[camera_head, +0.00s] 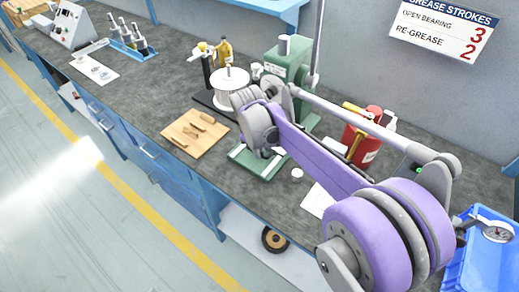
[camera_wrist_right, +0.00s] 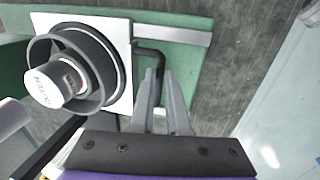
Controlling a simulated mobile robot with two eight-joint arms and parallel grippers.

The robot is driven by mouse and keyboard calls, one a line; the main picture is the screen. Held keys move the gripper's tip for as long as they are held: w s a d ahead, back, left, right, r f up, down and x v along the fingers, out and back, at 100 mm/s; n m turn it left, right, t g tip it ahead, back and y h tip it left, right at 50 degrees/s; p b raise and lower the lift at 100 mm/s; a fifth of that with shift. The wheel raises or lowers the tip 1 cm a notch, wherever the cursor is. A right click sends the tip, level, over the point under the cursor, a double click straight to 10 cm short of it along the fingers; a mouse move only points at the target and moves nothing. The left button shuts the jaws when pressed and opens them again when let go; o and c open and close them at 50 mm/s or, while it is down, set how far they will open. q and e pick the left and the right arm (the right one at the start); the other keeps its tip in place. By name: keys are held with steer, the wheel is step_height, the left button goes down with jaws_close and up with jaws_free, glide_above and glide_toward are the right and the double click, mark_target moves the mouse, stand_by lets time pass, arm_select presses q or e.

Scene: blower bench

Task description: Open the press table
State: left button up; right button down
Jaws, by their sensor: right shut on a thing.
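The green press (camera_head: 298,62) stands on the bench, with its green base (camera_head: 250,165) in front, partly hidden by my right arm. In the right wrist view, a pale square plate (camera_wrist_right: 122,35) lies on the green base (camera_wrist_right: 180,60). A dark ring and a white printed cap (camera_wrist_right: 52,86) show above the plate. A black bent handle (camera_wrist_right: 152,54) sticks out beside the plate. My right gripper (camera_wrist_right: 160,76) is shut on this handle, between its two grey fingers. In the head view, my wrist hides the fingers. My left gripper is not in view.
A wooden board (camera_head: 195,135) with small parts and a white spool (camera_head: 230,92) stand left of the press. A red can (camera_head: 362,138) stands to its right, and a blue bin (camera_head: 480,255) is at lower right.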

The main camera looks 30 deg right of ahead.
steer(key=s+a, duration=0.1)
steer(key=a, duration=0.3)
steer(key=s+a, duration=0.2)
steer(key=a, duration=0.2)
steer(key=s+a+p, duration=0.1)
steer(key=s+a, duration=0.1)
steer(key=a, duration=0.2)
steer(key=c, duration=0.9)
jaws_free()
steer(key=shift+r, duration=0.1)
steer(key=r, duration=0.3)
steer(key=a+r, duration=0.1)
steer(key=r, duration=0.3)
steer(key=a+r+p, duration=0.1)
steer(key=r, duration=0.2)
steer(key=shift+s+r, duration=0.25)
steer(key=shift+s, duration=0.15)
